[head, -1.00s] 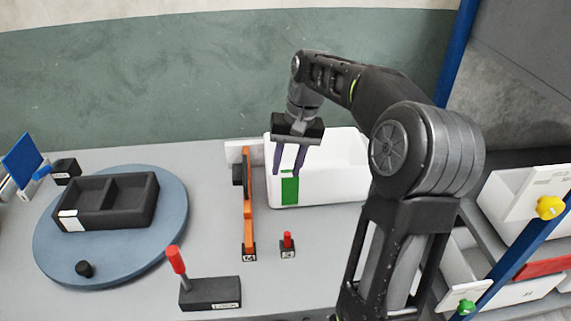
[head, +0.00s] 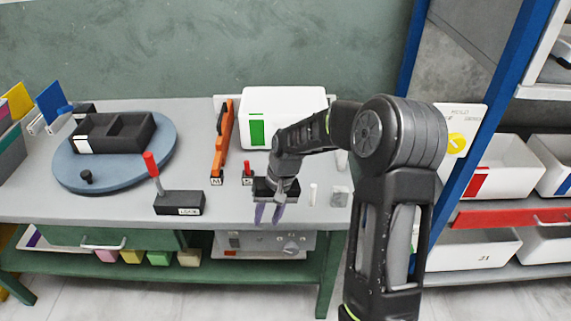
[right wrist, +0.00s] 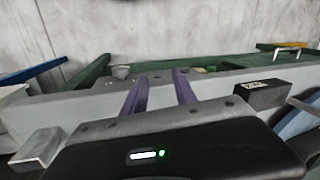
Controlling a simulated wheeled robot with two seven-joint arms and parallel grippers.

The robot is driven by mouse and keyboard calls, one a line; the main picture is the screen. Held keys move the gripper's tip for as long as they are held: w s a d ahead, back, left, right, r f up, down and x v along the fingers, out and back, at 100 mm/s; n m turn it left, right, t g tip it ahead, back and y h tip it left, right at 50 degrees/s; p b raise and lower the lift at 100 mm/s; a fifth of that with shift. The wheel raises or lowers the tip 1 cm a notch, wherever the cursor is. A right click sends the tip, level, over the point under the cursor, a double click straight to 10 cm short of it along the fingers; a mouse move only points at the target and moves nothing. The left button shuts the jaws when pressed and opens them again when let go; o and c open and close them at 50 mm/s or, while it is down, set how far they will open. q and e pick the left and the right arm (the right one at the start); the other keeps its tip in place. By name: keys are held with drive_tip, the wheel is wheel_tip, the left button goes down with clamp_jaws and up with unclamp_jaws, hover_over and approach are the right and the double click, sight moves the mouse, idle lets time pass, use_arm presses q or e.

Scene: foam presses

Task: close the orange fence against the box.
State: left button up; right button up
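The orange fence (head: 222,143) stands on the grey table, running from front to back along the left of the white box (head: 310,104). A narrow gap shows between them. The box has a green patch on its front. My right gripper (head: 268,213) is in front of the box, near the table's front edge, fingers pointing down. Its two purple fingers are apart with nothing between them; they also show in the right wrist view (right wrist: 160,92). It touches neither fence nor box. My left gripper is not in view.
A small red-topped block (head: 248,174) sits right of the fence's front end. A red-handled lever on a black base (head: 180,203) stands to the left. A blue turntable (head: 75,178) carries a black tray (head: 115,143). Small pale pieces (head: 340,196) lie near my gripper.

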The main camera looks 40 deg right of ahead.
drive_tip(key=s+a+f+n+y, duration=0.1)
drive_tip(key=s+a+f, duration=0.3)
drive_tip(key=a+f, duration=0.4)
drive_tip(key=s+a+f+n, duration=0.1)
drive_tip(key=s+a+f, duration=0.4)
drive_tip(key=a+f, duration=0.35)
drive_tip(key=s+a+f+n, duration=0.1)
drive_tip(key=s+a+f, duration=0.4)
drive_tip(key=s+a, duration=0.4)
drive_tip(key=s, duration=0.3)
drive_tip(key=shift+s+a+g+y, duration=0.2)
drive_tip(key=shift+g+y, duration=0.1)
drive_tip(key=shift+y, duration=0.1)
